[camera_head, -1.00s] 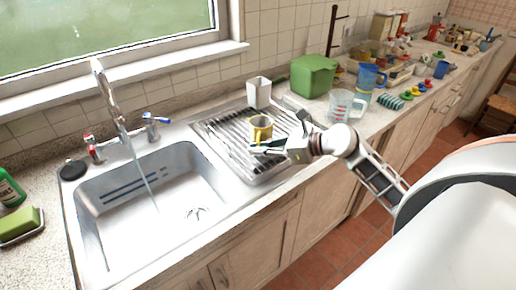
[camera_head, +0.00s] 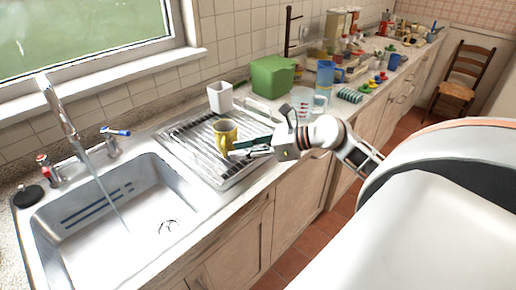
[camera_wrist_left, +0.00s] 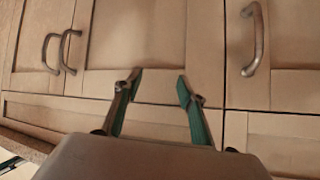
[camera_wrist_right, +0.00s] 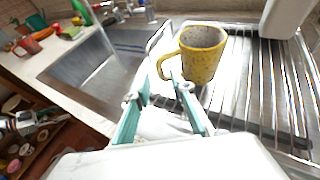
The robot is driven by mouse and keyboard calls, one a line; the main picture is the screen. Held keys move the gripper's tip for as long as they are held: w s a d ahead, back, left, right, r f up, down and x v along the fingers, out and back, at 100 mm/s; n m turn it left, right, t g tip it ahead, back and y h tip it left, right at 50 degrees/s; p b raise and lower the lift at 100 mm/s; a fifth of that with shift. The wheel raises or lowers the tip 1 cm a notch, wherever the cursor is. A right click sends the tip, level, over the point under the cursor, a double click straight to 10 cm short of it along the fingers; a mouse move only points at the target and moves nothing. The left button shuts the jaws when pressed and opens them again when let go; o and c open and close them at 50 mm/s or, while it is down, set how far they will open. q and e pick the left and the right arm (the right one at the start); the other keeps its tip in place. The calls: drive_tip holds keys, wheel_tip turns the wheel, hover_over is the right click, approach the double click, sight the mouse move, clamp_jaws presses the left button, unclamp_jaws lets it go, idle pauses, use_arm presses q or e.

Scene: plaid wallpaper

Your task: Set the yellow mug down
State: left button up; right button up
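The yellow mug (camera_head: 225,134) stands upright on the metal draining rack (camera_head: 184,142) beside the sink. In the right wrist view the speckled mug (camera_wrist_right: 202,62) has its handle toward the left, just beyond my fingertips. My right gripper (camera_head: 240,149) is open beside the mug, with its fingers parted. In the right wrist view the gap between its fingertips (camera_wrist_right: 161,80) lies close to the handle; I cannot tell whether they touch. My left gripper (camera_wrist_left: 158,82) is open and empty in front of wooden cupboard doors; it is out of the head view.
A white cup (camera_head: 220,97) stands at the back of the rack. A green box (camera_head: 272,76), a clear measuring jug (camera_head: 302,102) and a blue pitcher (camera_head: 325,76) stand to the right. The sink (camera_head: 125,215) with running water lies left. Bare rack surrounds the mug.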

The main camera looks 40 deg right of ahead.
drive_tip(key=v, duration=0.6)
drive_tip(key=shift+b, duration=0.4)
drive_tip(key=shift+s, duration=0.1)
